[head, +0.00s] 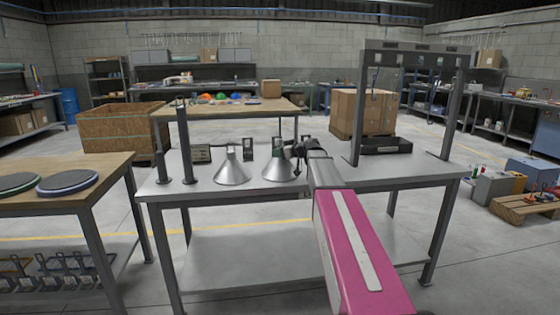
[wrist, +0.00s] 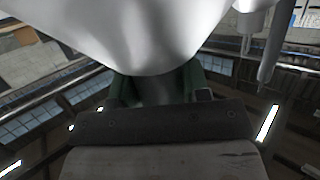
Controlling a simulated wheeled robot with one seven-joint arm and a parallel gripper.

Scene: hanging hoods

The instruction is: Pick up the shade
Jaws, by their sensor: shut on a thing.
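Two grey cone-shaped shades show on the metal workbench (head: 215,205) in the head view. The left shade (head: 232,170) stands wide end down on the bench. The right shade (head: 278,170) is at my gripper (head: 294,150), which is shut on its narrow upper part. In the wrist view this shade (wrist: 150,35) fills the top middle, pale and smooth, with my green-sided fingers (wrist: 155,90) against it. I cannot tell whether its rim touches the bench.
Dark posts (head: 186,140) stand at the bench's left. A tall grey frame (head: 360,110) with hooks and a black tray (head: 385,146) are at the right. A wooden table (head: 70,180) with round discs is at the left. The front of the bench is clear.

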